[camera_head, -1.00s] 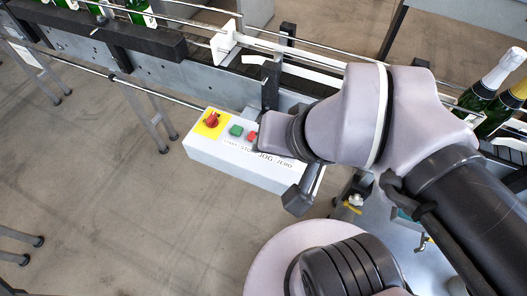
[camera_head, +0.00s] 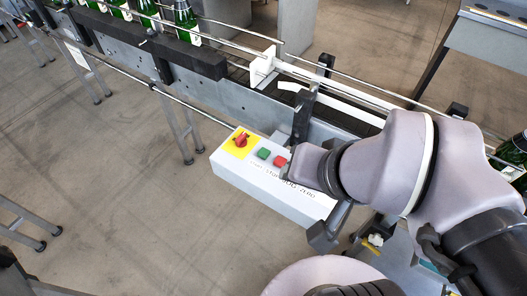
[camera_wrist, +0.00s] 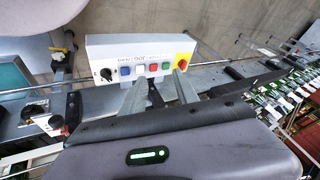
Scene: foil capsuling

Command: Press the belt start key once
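The white control box (camera_head: 262,187) stands in front of the conveyor. Its green key (camera_head: 263,153), by the START label, sits between the red switch on a yellow plate (camera_head: 240,141) and the red key (camera_head: 280,161). The fingers look clear of the keys, but the distance is hard to tell.
The conveyor (camera_head: 240,98) with rails runs behind the box. Green bottles (camera_head: 186,20) stand on it at the upper left, and another (camera_head: 515,150) is at the right edge. A white block (camera_head: 263,66) sits by the rail.

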